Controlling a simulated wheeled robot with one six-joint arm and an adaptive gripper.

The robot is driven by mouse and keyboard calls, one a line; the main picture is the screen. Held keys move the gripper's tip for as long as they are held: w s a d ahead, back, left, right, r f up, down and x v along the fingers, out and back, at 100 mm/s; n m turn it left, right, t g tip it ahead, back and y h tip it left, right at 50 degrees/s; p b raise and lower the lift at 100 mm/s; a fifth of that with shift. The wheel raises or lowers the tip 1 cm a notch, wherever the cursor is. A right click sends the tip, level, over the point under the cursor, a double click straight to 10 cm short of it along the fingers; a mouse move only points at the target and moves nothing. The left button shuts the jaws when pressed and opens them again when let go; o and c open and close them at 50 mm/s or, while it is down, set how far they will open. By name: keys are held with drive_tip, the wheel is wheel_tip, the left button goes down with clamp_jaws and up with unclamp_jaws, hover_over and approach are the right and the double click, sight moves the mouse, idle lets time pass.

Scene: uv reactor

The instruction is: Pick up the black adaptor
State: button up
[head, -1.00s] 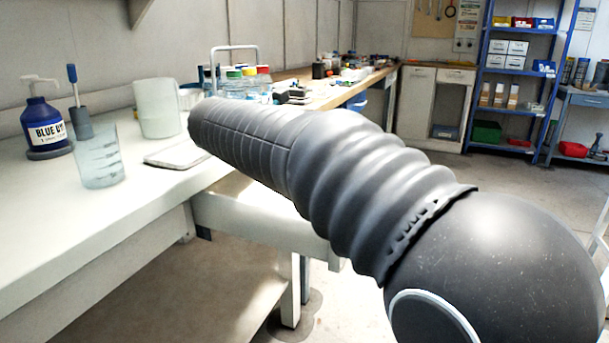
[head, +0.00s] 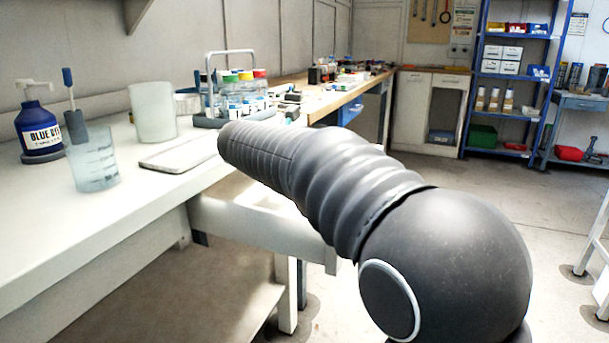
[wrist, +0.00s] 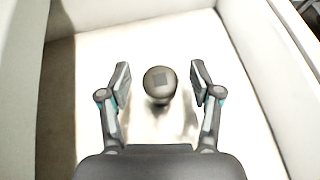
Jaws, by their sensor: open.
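In the wrist view, a dark round-topped piece, which looks like the black adaptor (wrist: 160,83), stands on a pale surface with light walls around it. My gripper (wrist: 160,80) is open, with one finger on each side of the adaptor and a gap on both sides. The adaptor lies between the fingertips in the picture; how far below them it is, I cannot tell. In the head view my dark arm hides the gripper and the adaptor.
White drawer or bin walls (wrist: 20,80) rise close at left and right. On the bench (head: 30,230) stand a blue bottle (head: 40,130), a clear beaker (head: 93,165), a white cup (head: 153,112), a flat pale tablet (head: 180,152) and a bottle carrier (head: 232,90).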

drive_tip(key=c, duration=1)
drive_tip(key=shift+r, duration=0.1)
